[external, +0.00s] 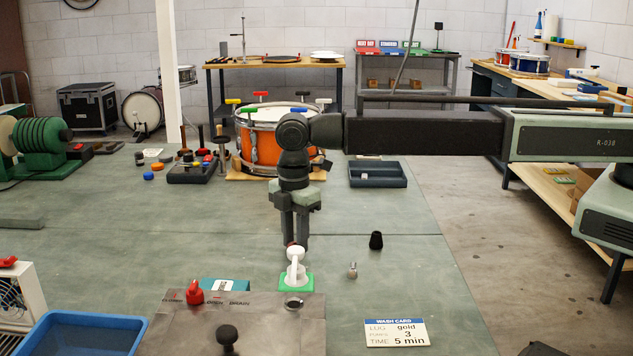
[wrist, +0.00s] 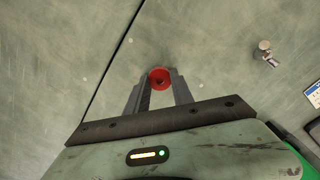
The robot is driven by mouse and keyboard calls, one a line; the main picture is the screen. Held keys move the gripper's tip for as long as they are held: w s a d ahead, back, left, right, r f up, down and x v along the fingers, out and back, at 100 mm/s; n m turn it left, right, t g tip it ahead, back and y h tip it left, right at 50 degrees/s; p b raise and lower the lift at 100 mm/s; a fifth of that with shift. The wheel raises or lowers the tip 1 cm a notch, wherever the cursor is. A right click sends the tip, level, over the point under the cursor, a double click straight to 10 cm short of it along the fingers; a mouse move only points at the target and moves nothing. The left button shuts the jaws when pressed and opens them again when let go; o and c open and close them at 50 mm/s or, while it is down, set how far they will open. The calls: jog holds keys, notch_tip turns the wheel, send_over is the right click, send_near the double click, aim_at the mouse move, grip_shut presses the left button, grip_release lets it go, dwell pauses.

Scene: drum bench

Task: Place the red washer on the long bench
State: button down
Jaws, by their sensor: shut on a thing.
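My gripper (external: 296,238) points down over the grey-green bench top (external: 150,240), just behind the white-handled item on a green base. In the external view only a small speck of red shows at the fingertips; the rest is hidden. The gap between washer and surface is hard to judge. I cannot tell for sure which surface is the long bench.
The white-handled item (external: 295,268), a small metal part (external: 352,270) and a black cone (external: 376,240) stand close by. A metal panel (external: 240,320) with a red knob is in front. An orange drum (external: 258,145) and dark tray (external: 377,174) are behind. Bench left of my gripper is clear.

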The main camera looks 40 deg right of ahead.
jog(key=c, duration=1.1)
grip_release()
jog(key=r+p, duration=0.8)
jog(key=shift+s+a, duration=0.15)
jog(key=shift+s, duration=0.1)
jog(key=shift+f, duration=0.1)
